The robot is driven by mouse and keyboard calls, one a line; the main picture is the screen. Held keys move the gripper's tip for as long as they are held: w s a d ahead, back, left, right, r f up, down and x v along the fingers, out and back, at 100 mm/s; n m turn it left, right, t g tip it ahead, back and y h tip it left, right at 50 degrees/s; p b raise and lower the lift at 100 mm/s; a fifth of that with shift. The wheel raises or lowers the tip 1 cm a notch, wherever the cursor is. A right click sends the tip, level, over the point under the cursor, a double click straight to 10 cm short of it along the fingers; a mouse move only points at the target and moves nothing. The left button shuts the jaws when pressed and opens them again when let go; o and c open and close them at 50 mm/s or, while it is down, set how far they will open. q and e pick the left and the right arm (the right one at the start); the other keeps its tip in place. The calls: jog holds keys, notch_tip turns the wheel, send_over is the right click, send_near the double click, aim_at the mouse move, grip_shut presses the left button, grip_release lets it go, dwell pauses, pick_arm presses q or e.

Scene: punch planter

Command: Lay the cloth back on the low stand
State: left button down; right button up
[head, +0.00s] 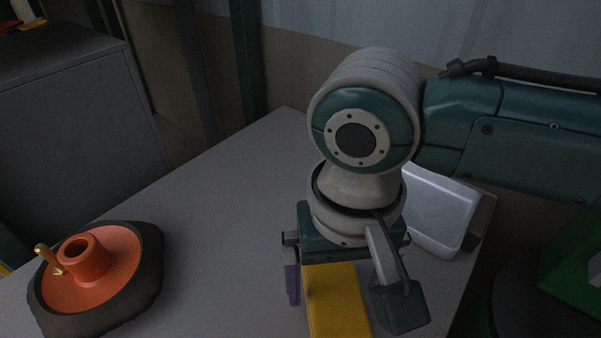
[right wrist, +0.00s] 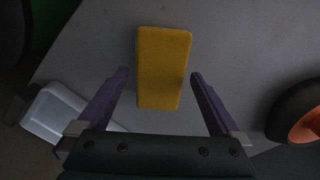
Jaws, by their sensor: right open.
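A yellow, flat, rounded-edged slab (head: 337,303), which may be the folded cloth, is in front of my right gripper (head: 333,285) in the head view. In the right wrist view the yellow slab (right wrist: 164,66) lies over the grey table, between and beyond the fingertips. My right gripper (right wrist: 158,75) is open, with a purple finger on each side of the slab and a gap on both sides. No low stand can be made out for certain. My left gripper is not in view.
An orange round piece with a raised collar (head: 85,258) sits on a dark base at the table's left. A pale grey rounded box (head: 438,213) is at the right edge, partly behind my arm.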

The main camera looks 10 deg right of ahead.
aim_at(335, 291)
notch_tip(335, 291, up, 10)
jog(key=p, duration=0.6)
jog(key=s+a+r+n+t+y, duration=0.1)
jog(key=s+a+n+t+y, duration=0.1)
jog(key=s+a+n+y, duration=0.3)
jog(key=s+d+h, duration=0.2)
jog(key=s+d, duration=0.1)
jog(key=d, duration=0.4)
jog(key=s+d+r+m+t+h, duration=0.1)
jog(key=s+d+h, duration=0.1)
jog(key=s+d, duration=0.2)
jog(key=d, duration=0.3)
jog(key=shift+d+r+m+t+h, duration=0.2)
jog(key=shift+r+m+t+h, duration=0.1)
jog(key=shift+h, duration=0.1)
notch_tip(335, 291, up, 92)
jog(key=p, duration=9.2)
jog(key=shift+f, duration=0.2)
